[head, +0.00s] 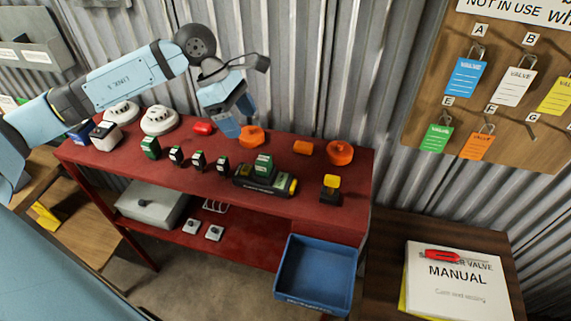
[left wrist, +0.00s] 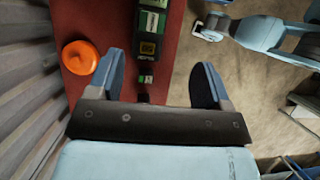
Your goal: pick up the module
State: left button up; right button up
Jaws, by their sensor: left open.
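Several small blocks that could be the module stand in a row on the red table: a green-and-white block (head: 150,147) and smaller black ones with white and green marks, such as this one (head: 198,160). Another green block (head: 264,163) sits on a long black base (head: 262,183); I cannot tell which is the module. My left gripper (head: 238,116) is open above the back of the table.
Orange round pieces (head: 340,152) and a yellow-topped button (head: 330,187) stand at the right of the table. White round detectors (head: 160,120) stand at the left. A blue bin (head: 315,275) is at the front right. A corrugated wall rises close behind the table.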

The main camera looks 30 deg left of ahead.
pick_arm(q)
jog(key=p, duration=0.1)
send_over(263, 158)
jog(key=a, duration=0.2)
jog(key=shift+y, duration=0.3)
jog(key=f, duration=0.6)
jog(key=shift+s+a+f, duration=0.15)
jog(key=shift+s+f, duration=0.1)
jog(key=shift+s, duration=0.1)
jog(key=shift+w+d+f, duration=0.1)
jog(key=shift+d+f, duration=0.15)
jog(key=shift+f, duration=0.25)
jog(key=shift+d+f+p, duration=0.15)
jog(key=shift+f+p, duration=0.15)
jog(key=shift+p, duration=0.15)
jog(key=p+x, duration=0.1)
jog(key=x, duration=0.2)
jog(key=shift+w+d+f, duration=0.1)
jog(key=shift+d+f, duration=0.05)
jog(key=shift+f, duration=0.15)
jog(key=shift+d+f, duration=0.15)
jog(key=shift+f, duration=0.2)
jog(key=shift+c, duration=0.2)
